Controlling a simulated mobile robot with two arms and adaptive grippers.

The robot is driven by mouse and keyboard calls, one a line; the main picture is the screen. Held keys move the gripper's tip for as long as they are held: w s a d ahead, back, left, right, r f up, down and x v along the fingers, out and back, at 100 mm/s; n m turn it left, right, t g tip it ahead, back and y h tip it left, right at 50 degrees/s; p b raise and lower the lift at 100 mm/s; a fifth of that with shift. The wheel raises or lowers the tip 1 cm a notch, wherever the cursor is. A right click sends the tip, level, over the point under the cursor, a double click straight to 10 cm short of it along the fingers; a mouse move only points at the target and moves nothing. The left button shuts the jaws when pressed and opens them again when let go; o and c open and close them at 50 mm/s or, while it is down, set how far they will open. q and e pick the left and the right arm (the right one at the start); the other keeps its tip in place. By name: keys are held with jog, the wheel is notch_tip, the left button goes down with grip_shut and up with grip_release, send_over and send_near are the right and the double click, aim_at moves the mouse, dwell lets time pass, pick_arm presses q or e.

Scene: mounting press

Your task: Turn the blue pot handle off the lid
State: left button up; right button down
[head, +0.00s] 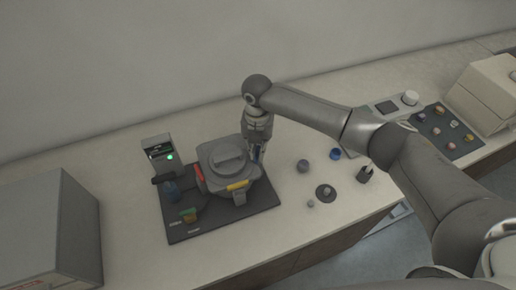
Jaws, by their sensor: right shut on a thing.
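The mounting press's round grey pot with its lid (222,158) stands on a dark base plate (214,226). Coloured handles sit around the lid: a red one (199,173) on the left and a yellow one (238,185) at the front. My right gripper (257,156) points down at the pot's right side and is shut on the blue pot handle there. The gripper covers most of that handle; only a little dark blue shows between the fingers. My left gripper is not in view.
A control unit with a green light (158,153) stands left of the pot. A grey cabinet (45,235) is at far left. Small round parts, including a blue one (336,154), lie to the right. A dark mat (440,130) with samples is farther right.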

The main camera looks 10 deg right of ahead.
aim_at(257, 151)
jog(key=shift+w+a+r+n, duration=0.1)
jog(key=shift+n, duration=0.95)
jog(key=shift+w+r+n, duration=0.1)
jog(key=shift+n, duration=0.95)
jog(key=shift+b, duration=0.3)
jog(key=c, duration=1.6)
grip_release()
jog(key=shift+s, duration=0.15)
jog(key=shift+o, duration=0.4)
jog(key=shift+f, duration=0.1)
notch_tip(257, 151, up, 12)
